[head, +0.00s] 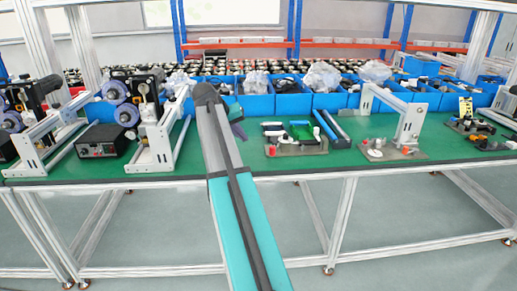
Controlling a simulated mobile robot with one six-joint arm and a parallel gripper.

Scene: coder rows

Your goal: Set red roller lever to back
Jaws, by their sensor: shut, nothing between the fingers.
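My arm rises from the bottom middle of the head view, across the front edge of the green table (345,165). The small dark end beside it, my gripper (239,131), shows just right of the arm over the table; it is shut and empty, apart from the devices. Two coder machines with blue-rimmed rollers (127,115) stand at the left. A lever cannot be made out clearly. Small red parts show on the right-hand device, including a red knob (406,150), and a red-orange part (272,150) is on the middle plate. I cannot tell which is the red roller lever.
A black control box (102,141) and white frames (150,150) stand at the left. A white arch (412,118) stands at the right. Blue bins (257,105) line the table's back. Bare green table lies right of my arm and between the devices.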

